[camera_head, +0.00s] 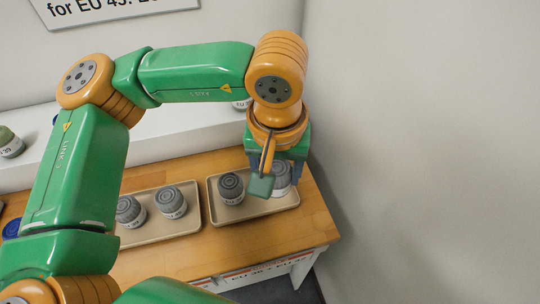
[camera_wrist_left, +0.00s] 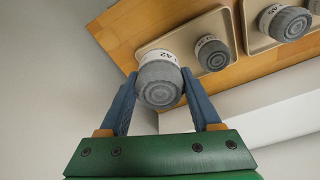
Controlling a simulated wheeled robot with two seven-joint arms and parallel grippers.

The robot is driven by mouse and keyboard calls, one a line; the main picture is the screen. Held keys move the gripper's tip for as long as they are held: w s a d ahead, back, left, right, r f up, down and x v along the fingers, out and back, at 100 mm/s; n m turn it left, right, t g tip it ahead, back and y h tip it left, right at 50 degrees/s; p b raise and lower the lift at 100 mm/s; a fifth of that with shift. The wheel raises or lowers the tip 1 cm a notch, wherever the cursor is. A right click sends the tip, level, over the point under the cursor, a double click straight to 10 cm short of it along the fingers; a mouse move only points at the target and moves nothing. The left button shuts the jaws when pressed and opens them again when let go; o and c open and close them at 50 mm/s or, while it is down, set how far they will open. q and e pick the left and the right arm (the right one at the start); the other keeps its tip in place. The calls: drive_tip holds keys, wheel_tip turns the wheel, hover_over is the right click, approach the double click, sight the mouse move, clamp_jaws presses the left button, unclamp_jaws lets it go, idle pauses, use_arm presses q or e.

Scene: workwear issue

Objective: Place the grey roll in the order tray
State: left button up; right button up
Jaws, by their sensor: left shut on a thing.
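My left gripper (camera_wrist_left: 160,98) is shut on a grey roll (camera_wrist_left: 160,80) with a white band marked 42. In the head view this held roll (camera_head: 282,178) is partly hidden behind the gripper (camera_head: 268,184), at the right end of the right-hand beige tray (camera_head: 222,219). Whether it touches the tray floor I cannot tell. Another grey roll (camera_head: 231,188) stands in that tray, left of the held one. The left-hand beige tray (camera_head: 160,234) holds two grey rolls (camera_head: 130,211) (camera_head: 171,202). Which tray is the order tray is not marked legibly. My right gripper is out of view.
The trays sit on a wooden table (camera_head: 310,232) whose right end is close to a bare wall (camera_head: 430,150). A white ledge (camera_head: 170,135) behind carries a green-topped roll (camera_head: 10,142). A blue item (camera_head: 12,228) lies at the far left. A sign (camera_head: 110,10) hangs above.

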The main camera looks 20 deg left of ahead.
use_arm(q)
drive_tip(key=w+a+f, duration=0.1)
drive_tip(key=f, duration=0.1)
drive_tip(key=w+a+f, duration=0.1)
drive_tip(key=w+f, duration=0.1)
drive_tip(key=w+f+p, duration=0.1)
drive_tip(key=w, duration=0.1)
drive_tip(key=shift+a+f, duration=0.4)
wheel_tip(320, 180, down, 3)
drive_tip(key=shift+w+r+p, duration=0.1)
drive_tip(key=shift+p, duration=0.8)
drive_tip(key=shift+a+f, duration=0.1)
drive_tip(key=shift+f, duration=0.3)
drive_tip(key=shift+f+b, duration=0.25)
drive_tip(key=shift+b, duration=0.2)
drive_tip(key=o, duration=1.3)
drive_tip(key=shift+r, duration=0.1)
drive_tip(key=shift+o, duration=0.2)
drive_tip(key=shift+r, duration=0.45)
wheel_tip(320, 180, up, 11)
drive_tip(key=s+b, duration=0.1)
drive_tip(key=shift+s+d+r+b, duration=0.2)
drive_tip(key=shift+s+d+b, duration=0.1)
drive_tip(key=shift+s, duration=0.1)
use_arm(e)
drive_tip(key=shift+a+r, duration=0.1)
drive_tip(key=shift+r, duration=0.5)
